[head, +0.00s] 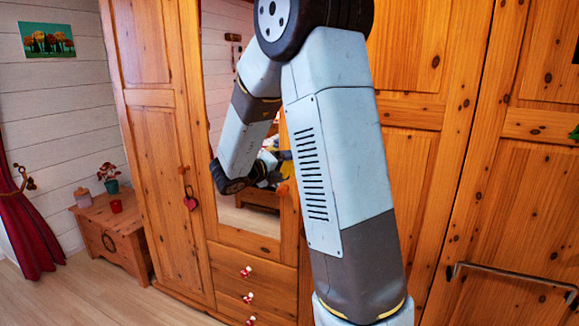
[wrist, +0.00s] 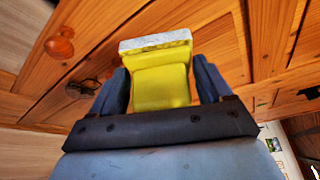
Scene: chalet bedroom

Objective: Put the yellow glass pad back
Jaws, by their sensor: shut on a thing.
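The yellow glass pad (wrist: 162,82) is a yellow block with a pale grey-white layer along its far edge. In the wrist view it sits between the two dark fingers of my gripper (wrist: 162,88), which is shut on it. In the head view my arm reaches toward the wardrobe mirror. There my gripper (head: 272,172) is small and partly hidden by my own arm, and the pad cannot be made out clearly.
A wooden wardrobe (head: 150,150) with a mirror (head: 215,60) and drawers (head: 248,290) stands close ahead. A wooden chest (head: 112,235) with a potted plant (head: 109,180), a pink jar (head: 83,197) and a red cup (head: 116,206) is at left. The floor (head: 60,300) at lower left is clear.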

